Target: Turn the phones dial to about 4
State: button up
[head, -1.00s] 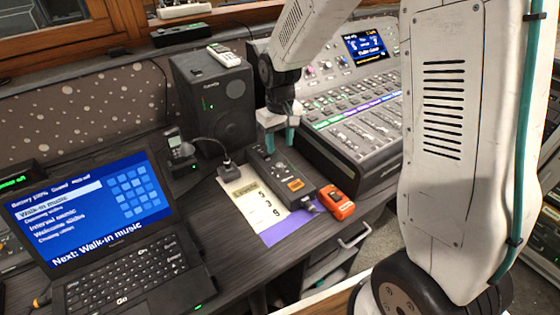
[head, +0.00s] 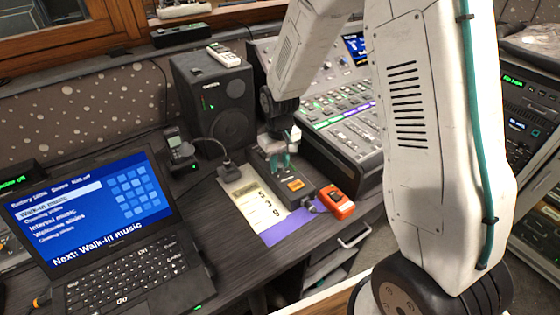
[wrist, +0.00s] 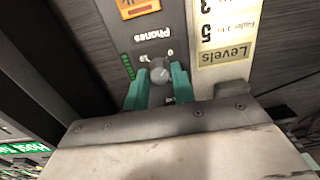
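The phones dial (wrist: 160,73) is a small grey knob on a dark box (head: 301,184), below the upside-down word "Phones" in the wrist view. Small scale marks sit beside it, but I cannot read its setting. My gripper (wrist: 160,79) has two teal fingers, one on each side of the dial. They look apart from it, with narrow gaps showing. In the head view my gripper (head: 281,168) is low over the far half of the box, and its fingers hide the dial there.
A paper "Levels" sheet (wrist: 225,38) lies beside the box. An orange device (head: 337,202) is at the box's near end. A mixing desk (head: 345,145) stands to the right, a speaker (head: 214,105) behind, and a laptop (head: 105,220) to the left.

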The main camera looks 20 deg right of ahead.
grip_shut()
jog(key=shift+m, duration=0.3)
jog(key=m, duration=0.4)
jog(key=shift+m, duration=0.4)
jog(key=m, duration=1)
jog(key=shift+m, duration=0.4)
jog(key=m, duration=0.4)
jog(key=shift+m, duration=0.7)
jog(key=shift+r, duration=0.1)
